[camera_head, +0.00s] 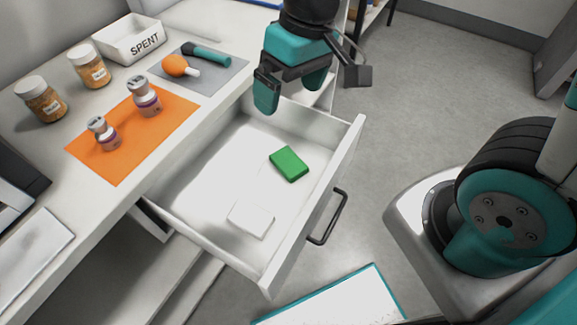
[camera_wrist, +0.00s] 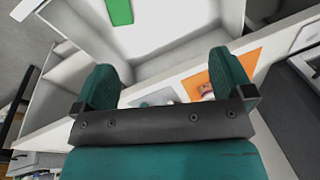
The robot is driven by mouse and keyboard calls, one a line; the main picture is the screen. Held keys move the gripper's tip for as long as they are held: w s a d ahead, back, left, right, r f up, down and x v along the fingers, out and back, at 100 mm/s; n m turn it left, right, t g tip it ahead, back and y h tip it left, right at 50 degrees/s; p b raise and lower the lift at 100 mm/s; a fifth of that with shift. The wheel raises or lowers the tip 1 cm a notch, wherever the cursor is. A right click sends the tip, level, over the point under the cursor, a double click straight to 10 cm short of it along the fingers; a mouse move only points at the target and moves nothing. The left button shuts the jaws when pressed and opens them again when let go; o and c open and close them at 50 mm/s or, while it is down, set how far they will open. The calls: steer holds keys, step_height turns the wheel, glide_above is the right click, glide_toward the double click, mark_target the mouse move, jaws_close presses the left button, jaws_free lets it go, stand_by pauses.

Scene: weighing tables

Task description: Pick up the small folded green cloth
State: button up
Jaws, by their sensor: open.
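The small folded green cloth (camera_head: 289,164) lies flat in the open white drawer (camera_head: 203,239), toward its front side. It also shows in the wrist view (camera_wrist: 119,11) at the top, beyond the fingertips and left of middle. My gripper (camera_head: 290,95) is open and empty above the back right corner of the drawer, apart from the cloth. In the wrist view its two teal fingers (camera_wrist: 168,75) stand wide apart with nothing between them.
A white folded piece (camera_head: 251,219) lies in the drawer near the cloth. The drawer handle (camera_head: 327,216) sticks out in front. On the table are an orange mat (camera_head: 130,148) with two vials, two jars, a SPENT tray (camera_head: 128,47) and a grey mat (camera_head: 222,71) with tools.

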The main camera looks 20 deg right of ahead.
steer(key=w+d+f+m+h+b, duration=0.25)
steer(key=w+f, duration=0.55)
steer(key=f, duration=0.5)
glide_above(289, 160)
steer(key=shift+n, duration=0.35)
steer(key=f, duration=1.1)
steer(key=shift+s+a+f, duration=0.15)
steer(key=shift+a+f, duration=0.15)
steer(key=shift+f, duration=0.1)
steer(key=shift+d+f, duration=0.15)
steer(key=shift+f, duration=1.35)
steer(key=shift+d+f, duration=0.1)
steer(key=shift+f, duration=1.35)
steer(key=c, duration=1.1)
steer(key=shift+r, duration=0.1)
step_height(289, 160, up, 20)
steer(key=shift+f+p, duration=0.1)
steer(key=shift+p, duration=0.55)
